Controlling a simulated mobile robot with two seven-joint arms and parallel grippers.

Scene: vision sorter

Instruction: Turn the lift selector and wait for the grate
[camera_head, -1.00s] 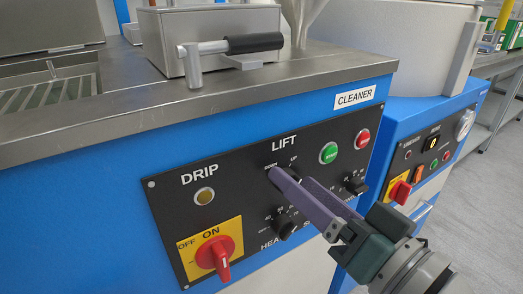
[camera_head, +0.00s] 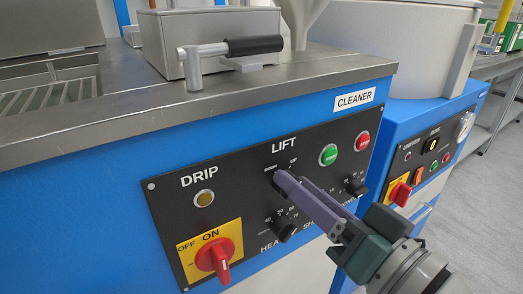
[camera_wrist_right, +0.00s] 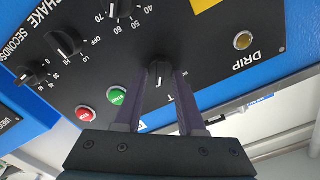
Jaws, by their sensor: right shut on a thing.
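The lift selector is a small black knob under the LIFT label on the black control panel (camera_head: 168,212) of the blue cleaner. My right gripper (camera_head: 281,180) is shut on it, and its purple fingers cover most of the knob in the head view. The right wrist view shows the lift selector (camera_wrist_right: 160,70) between the two fingertips (camera_wrist_right: 158,80), touched on both sides. A slatted grate (camera_head: 45,96) lies in the recess of the steel top at the far left, partly cut by the picture edge. My left gripper is not in view.
Near the fingers are a green button (camera_head: 328,154), a red button (camera_head: 362,139) and other black knobs (camera_head: 283,228). A red rotary switch (camera_head: 214,257) sits at ON on a yellow plate. A steel box with a black handle (camera_head: 255,43) stands on top.

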